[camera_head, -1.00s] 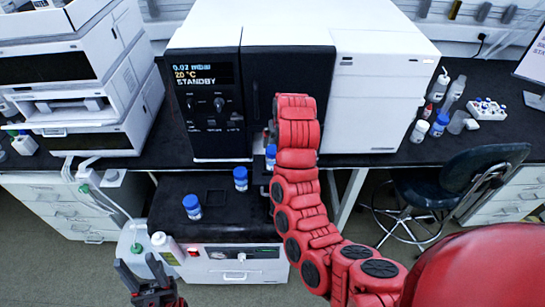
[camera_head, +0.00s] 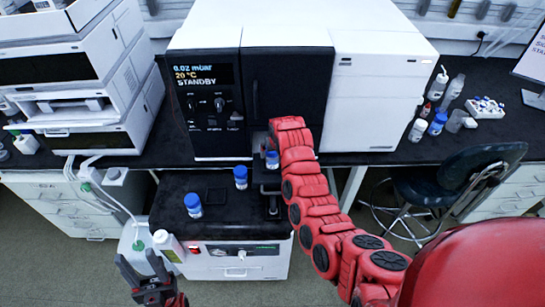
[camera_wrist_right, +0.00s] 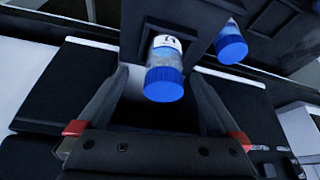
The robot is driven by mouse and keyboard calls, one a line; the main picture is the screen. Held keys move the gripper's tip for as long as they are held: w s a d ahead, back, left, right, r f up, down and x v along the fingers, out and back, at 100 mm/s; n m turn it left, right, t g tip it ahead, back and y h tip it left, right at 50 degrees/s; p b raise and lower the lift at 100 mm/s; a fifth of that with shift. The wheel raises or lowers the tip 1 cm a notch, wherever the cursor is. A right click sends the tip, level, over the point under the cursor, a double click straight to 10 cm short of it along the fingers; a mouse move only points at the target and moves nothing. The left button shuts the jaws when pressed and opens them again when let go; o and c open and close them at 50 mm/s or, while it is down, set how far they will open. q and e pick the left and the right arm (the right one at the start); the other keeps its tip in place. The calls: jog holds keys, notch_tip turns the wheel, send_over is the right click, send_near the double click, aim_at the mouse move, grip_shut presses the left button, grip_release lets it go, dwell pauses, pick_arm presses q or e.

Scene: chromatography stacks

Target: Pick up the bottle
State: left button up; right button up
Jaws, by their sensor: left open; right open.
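Three blue-capped bottles stand in the head view: one at the left (camera_head: 193,205) and one in the middle (camera_head: 240,178) on the black top of a low unit, and one at the right (camera_head: 271,160) beside my right arm. My right gripper is hard to make out in the head view. My left gripper (camera_head: 138,264) is open and empty, low at the left.
A large instrument (camera_head: 385,80) with a display stands behind the bottles. The low unit's black top (camera_head: 215,228) has free room. A white bottle (camera_head: 168,246) with a green-capped container stands near my left gripper. A chair (camera_head: 440,185) is at the right.

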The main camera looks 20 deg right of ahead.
jog(key=shift+w+a+f+p, duration=0.1)
jog(key=shift+w+f+p, duration=0.2)
jog(key=shift+p, duration=0.15)
jog(key=shift+p+x, duration=0.4)
jog(key=shift+x, duration=0.5)
jog(key=shift+w+a+f, duration=0.25)
jog(key=shift+w+f, duration=0.1)
jog(key=shift+f, duration=0.25)
jog(key=shift+w+d+f, duration=0.1)
jog(key=shift+w+f, duration=0.15)
jog(key=shift+f, duration=0.25)
jog(key=c, duration=1.5)
jog(key=shift+r, duration=0.15)
